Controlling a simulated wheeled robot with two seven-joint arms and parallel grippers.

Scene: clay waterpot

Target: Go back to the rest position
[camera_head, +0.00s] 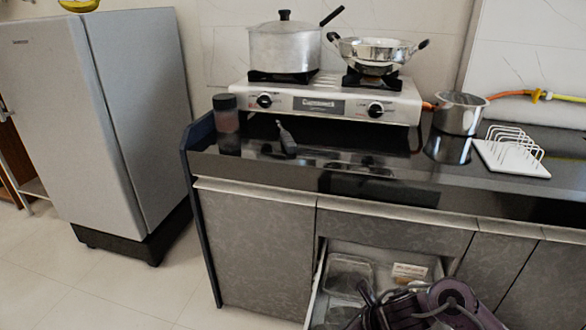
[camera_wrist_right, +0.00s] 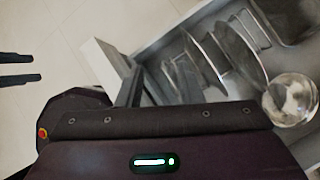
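My right gripper (camera_head: 375,295) is low in front of the open drawer (camera_head: 316,296), at the bottom of the head view. Its two dark fingers look apart, with nothing seen between them. In the right wrist view its fingers (camera_wrist_right: 130,80) are beside the drawer's front edge (camera_wrist_right: 97,58); touching or not cannot be told. My left gripper is outside the head view. Two parallel dark fingers at the left edge of the right wrist view look like my left gripper (camera_wrist_right: 20,69); they are apart and empty over the floor.
The drawer holds plates (camera_wrist_right: 205,60), a glass bowl (camera_wrist_right: 290,98) and clear containers (camera_head: 348,272). A stove (camera_head: 325,104) with a pot (camera_head: 284,48) and pan (camera_head: 375,54) stands on the counter. A saucepan (camera_head: 460,113) and white rack (camera_head: 512,158) are right. A fridge (camera_head: 95,120) is left.

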